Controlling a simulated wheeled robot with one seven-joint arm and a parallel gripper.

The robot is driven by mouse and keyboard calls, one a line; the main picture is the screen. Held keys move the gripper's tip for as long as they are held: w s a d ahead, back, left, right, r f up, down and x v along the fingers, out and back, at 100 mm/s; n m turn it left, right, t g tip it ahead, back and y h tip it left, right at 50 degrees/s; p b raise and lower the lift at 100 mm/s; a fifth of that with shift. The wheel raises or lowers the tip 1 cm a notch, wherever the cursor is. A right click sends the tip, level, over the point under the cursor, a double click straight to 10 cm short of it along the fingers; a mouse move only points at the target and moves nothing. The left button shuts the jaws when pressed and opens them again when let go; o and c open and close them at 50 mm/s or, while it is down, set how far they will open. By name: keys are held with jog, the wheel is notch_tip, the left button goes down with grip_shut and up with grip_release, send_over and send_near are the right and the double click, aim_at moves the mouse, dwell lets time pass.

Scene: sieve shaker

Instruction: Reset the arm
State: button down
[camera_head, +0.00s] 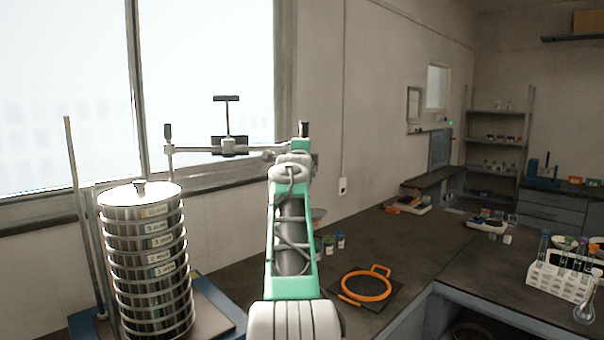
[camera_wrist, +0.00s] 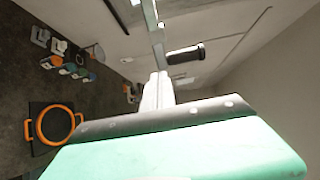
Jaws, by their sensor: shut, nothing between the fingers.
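My gripper (camera_wrist: 159,76) shows in the wrist view as two pale fingers pressed together, with nothing between them. In the head view my green arm (camera_head: 290,230) rises in the middle, and its gripper end is hidden behind the arm itself. The sieve shaker stands at the left, with a stack of round metal sieves (camera_head: 150,265) under a lid. Its clamp bar (camera_head: 212,149) with a black T-handle (camera_head: 228,115) is high up and reaches right to behind my arm. A black knob (camera_wrist: 185,53) on a metal bar shows just beyond my fingers in the wrist view.
An orange ring (camera_head: 366,285) lies on a dark plate on the bench, right of my arm. Small jars (camera_head: 328,243) stand close behind the arm. A tube rack (camera_head: 560,278) is at the far right. A shaker post (camera_head: 80,200) rises at the left.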

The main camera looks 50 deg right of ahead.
jog(key=s+d+b+v, duration=0.1)
jog(key=b+v, duration=0.3)
jog(key=v, duration=0.7)
notch_tip(320, 180, down, 23)
jog(key=a+n+g+y, duration=0.3)
jog(key=n+y, duration=0.3)
jog(key=n, duration=0.7)
jog(key=s+a+f+n+g+y, duration=0.3)
jog(key=a+f, duration=0.4)
jog(key=f, duration=0.6)
jog(key=s+a+f+n+g+y, duration=0.1)
jog(key=s+a+f+n+y, duration=0.15)
jog(key=a+f, duration=0.45)
jog(key=s+a+f+n+y+p, duration=0.1)
jog(key=s+a+f+n, duration=0.2)
jog(key=a, duration=0.9)
jog(key=s+a+f+n+g+y, duration=0.1)
jog(key=s+a+f+n+y, duration=0.15)
jog(key=a+f, duration=0.45)
jog(key=a+r+n, duration=0.3)
jog(key=a, duration=0.5)
jog(key=a+r+n+t+p, duration=0.1)
jog(key=a+r+n, duration=0.1)
jog(key=a, duration=0.6)
jog(key=shift+w+a+r+n+t, duration=0.2)
jog(key=shift+w+r+n+t, duration=0.1)
jog(key=shift+r+n, duration=0.1)
